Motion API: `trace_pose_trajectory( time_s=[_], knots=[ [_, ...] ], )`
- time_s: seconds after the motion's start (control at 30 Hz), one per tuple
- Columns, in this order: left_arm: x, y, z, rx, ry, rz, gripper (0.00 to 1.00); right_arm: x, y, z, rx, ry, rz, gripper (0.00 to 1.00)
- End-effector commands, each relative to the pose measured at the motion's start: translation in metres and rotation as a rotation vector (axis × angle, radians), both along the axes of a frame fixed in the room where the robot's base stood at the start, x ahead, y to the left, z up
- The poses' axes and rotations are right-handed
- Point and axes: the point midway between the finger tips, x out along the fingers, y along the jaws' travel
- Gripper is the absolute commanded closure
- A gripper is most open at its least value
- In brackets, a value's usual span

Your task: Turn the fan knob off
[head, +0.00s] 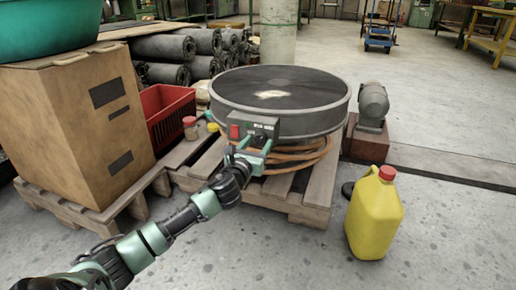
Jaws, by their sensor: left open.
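A large round grey fan (312,92) lies flat on a wooden pallet. A small control box (251,127) with a red switch (234,131) and dark controls is on its front left side. My left gripper (256,150) is right in front of this box, its green fingers apart. The fingers overlap the lower part of the box, and I cannot tell whether they touch it. The fan knob is too small to make out clearly, and its setting cannot be read. My right gripper is not in view.
A yellow jug (374,218) with a red cap stands on the floor at the right. A grey motor (372,105) sits on a brown block behind it. A cardboard box (82,128) and a red crate (168,112) stand at the left.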

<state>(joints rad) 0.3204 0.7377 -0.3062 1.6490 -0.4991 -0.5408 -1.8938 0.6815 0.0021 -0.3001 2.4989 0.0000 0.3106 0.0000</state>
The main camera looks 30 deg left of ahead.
Motion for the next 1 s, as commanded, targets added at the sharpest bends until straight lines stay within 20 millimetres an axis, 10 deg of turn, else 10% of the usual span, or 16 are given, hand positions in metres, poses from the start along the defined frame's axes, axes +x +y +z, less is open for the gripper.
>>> trace_pose_trajectory(
  time_s=[0.37,0.57,1.0],
  knots=[
    [0.0051,0.0012,0.0004,-0.002,0.001,0.0,0.48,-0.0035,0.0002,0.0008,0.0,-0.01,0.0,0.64],
    [0.0049,0.0012,0.0003,-0.002,0.001,0.0,1.0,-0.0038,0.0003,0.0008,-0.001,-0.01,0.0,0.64],
    [0.005,0.0003,0.0021,-0.089,-0.019,-0.001,1.0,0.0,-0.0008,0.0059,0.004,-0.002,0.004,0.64]
  ],
)
